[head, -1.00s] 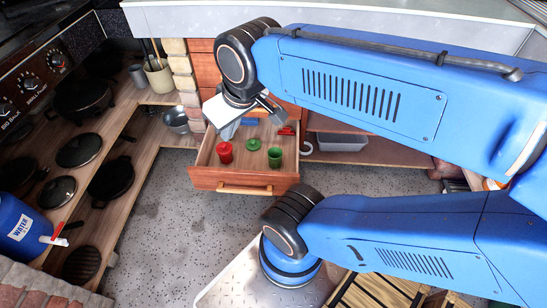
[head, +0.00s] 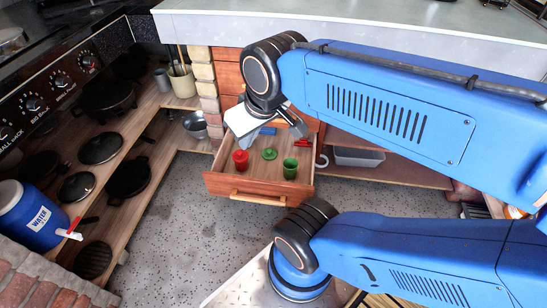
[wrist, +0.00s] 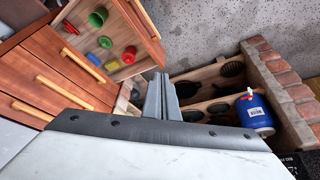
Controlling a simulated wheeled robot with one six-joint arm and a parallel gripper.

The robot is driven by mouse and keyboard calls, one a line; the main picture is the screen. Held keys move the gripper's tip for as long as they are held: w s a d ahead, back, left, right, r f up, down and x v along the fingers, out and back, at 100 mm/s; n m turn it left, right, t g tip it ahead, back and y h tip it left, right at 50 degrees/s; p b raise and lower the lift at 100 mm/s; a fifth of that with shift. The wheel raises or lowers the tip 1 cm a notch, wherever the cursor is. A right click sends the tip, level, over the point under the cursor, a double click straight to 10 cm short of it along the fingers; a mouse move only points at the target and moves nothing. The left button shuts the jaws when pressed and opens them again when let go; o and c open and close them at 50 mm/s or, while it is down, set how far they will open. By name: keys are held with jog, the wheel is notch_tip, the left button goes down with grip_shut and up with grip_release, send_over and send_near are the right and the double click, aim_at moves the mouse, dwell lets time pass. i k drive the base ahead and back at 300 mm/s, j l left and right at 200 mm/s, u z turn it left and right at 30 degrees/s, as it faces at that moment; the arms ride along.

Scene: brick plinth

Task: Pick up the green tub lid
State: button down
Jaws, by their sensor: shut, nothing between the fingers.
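The green tub lid (head: 270,153) is a flat round disc with a small knob. It lies in the open wooden drawer (head: 240,186), between a red tub (head: 240,160) and a green tub (head: 290,168). In the wrist view the lid (wrist: 93,59) shows at upper left, left of the fingers and apart from them. My gripper (wrist: 161,96) is shut and empty, its two fingers together. In the head view my gripper (head: 294,123) hangs near the back of the drawer and partly covers it; its fingertips are hard to make out there.
A blue object (head: 268,131) and a red object (head: 303,143) lie farther back in the drawer. A counter (head: 350,28) overhangs it. Shelves with several dark pans (head: 101,148) and a blue water jug (head: 32,216) stand left. Speckled floor (head: 185,235) is clear before the drawer.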

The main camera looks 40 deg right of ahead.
aim_at(269, 154)
jog(key=i+j, duration=0.15)
jog(key=j, duration=0.25)
jog(key=i+j, duration=0.1)
jog(key=j, duration=0.3)
jog(key=i+j, duration=0.15)
jog(key=j, duration=0.25)
jog(key=i+j+z, duration=0.1)
jog(key=j, duration=0.3)
jog(key=z, duration=0.35)
jog(key=j+z, duration=0.15)
jog(key=z, duration=0.25)
jog(key=j+z, duration=0.1)
jog(key=z, duration=0.25)
jog(key=i, duration=0.05)
